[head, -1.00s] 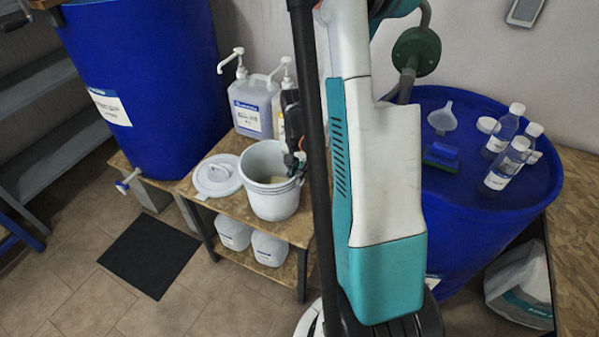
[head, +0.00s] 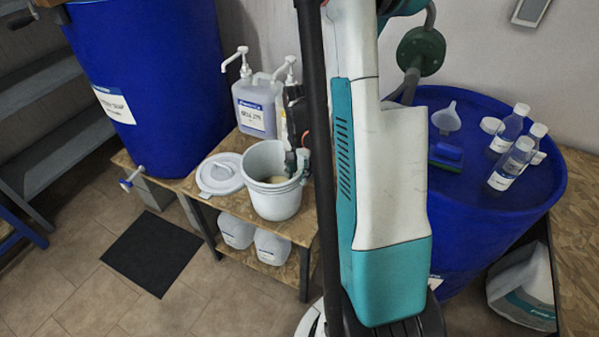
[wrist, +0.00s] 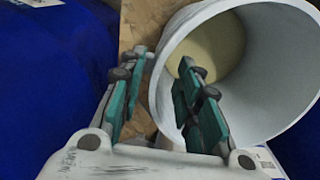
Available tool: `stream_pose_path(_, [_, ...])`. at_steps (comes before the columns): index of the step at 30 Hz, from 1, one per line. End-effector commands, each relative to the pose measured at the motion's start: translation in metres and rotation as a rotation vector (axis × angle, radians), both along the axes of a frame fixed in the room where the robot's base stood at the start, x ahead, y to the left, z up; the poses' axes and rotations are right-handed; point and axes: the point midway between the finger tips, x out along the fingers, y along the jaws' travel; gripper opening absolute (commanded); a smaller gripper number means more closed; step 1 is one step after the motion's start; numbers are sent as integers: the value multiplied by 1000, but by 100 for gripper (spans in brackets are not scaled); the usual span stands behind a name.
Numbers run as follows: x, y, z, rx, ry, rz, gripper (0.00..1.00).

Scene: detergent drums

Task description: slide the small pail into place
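The small pail (head: 273,200) is a grey-white open bucket standing upright on a low wooden stand (head: 233,207), with some pale content inside. My gripper (head: 293,163) points down at the pail's right rim in the head view, partly hidden by my arm. In the wrist view, my gripper (wrist: 160,65) is open, with its teal fingers on both sides of the wall of the pail (wrist: 265,95). One finger is inside the pail and the other is outside. A gap shows between the outer finger and the wall. No firm grip on the wall is visible.
A white lid (head: 219,175) lies left of the pail. A pump canister (head: 254,105) stands behind it. Blue drums stand left (head: 150,70) and right (head: 455,215); the right one carries small bottles (head: 510,165) and a funnel (head: 446,118). White jugs (head: 271,247) sit underneath.

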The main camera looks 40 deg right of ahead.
Motion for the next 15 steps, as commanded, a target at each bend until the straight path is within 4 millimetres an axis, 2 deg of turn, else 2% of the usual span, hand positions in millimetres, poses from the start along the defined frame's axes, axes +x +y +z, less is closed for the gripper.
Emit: stream_pose_path(15, [0,1,88,0,0,0,31])
